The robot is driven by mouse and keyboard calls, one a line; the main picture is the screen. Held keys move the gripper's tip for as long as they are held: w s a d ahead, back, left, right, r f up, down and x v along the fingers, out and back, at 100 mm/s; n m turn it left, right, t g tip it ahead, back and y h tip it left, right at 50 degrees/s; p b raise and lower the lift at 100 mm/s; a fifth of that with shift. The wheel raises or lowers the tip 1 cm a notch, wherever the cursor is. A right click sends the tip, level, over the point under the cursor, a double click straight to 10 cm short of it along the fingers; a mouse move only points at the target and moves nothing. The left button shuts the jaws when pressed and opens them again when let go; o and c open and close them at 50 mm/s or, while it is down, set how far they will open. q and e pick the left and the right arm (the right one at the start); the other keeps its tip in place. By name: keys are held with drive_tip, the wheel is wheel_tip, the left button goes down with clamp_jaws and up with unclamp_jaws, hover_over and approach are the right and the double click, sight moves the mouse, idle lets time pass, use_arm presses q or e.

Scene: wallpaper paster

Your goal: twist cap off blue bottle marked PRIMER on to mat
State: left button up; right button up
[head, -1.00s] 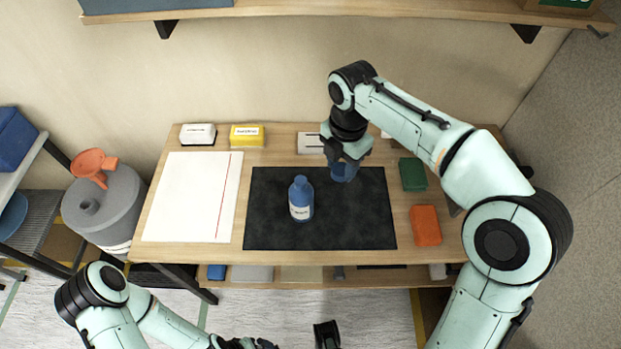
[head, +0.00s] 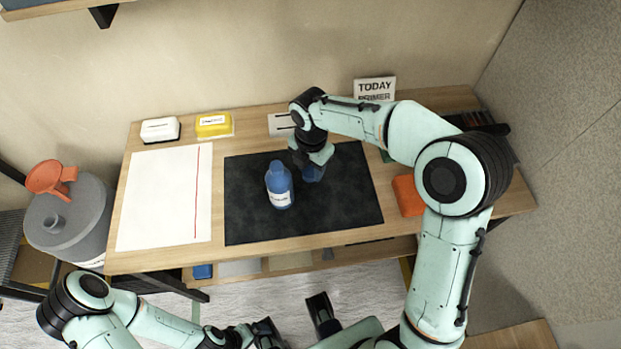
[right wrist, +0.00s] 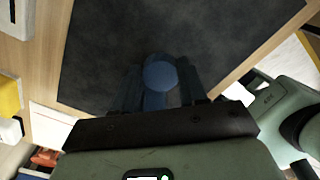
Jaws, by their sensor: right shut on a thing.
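A blue bottle (head: 280,188) with a white label stands upright on the black mat (head: 255,228) in the head view; its label is too small to read surely. My right gripper (head: 312,170) points down just to the right of it, shut on a second blue thing with a round top. In the right wrist view this round blue top (right wrist: 160,72) sits between the dark fingers, over the mat. Whether it is a bottle or only its cap is hard to tell. My left gripper (head: 266,333) is at the bottom edge, away from the table, its jaws unclear.
A white sheet with a red line (head: 165,200) lies left of the mat. A white block (head: 160,130), a yellow block (head: 213,125) and a sign reading TODAY PRIMER (head: 375,90) are at the back. An orange block (head: 407,196) is right of the mat. The mat's front is clear.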

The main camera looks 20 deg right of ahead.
sight(311, 186)
wheel_tip(311, 186, down, 6)
drive_tip(key=shift+r+b, duration=0.1)
drive_tip(key=shift+b, duration=0.3)
drive_tip(key=o, duration=1.2)
drive_tip(key=shift+c, duration=0.2)
wheel_tip(311, 186, up, 11)
drive_tip(key=shift+f+p, duration=0.2)
drive_tip(key=shift+p, duration=0.65)
drive_tip(key=shift+r, duration=0.75)
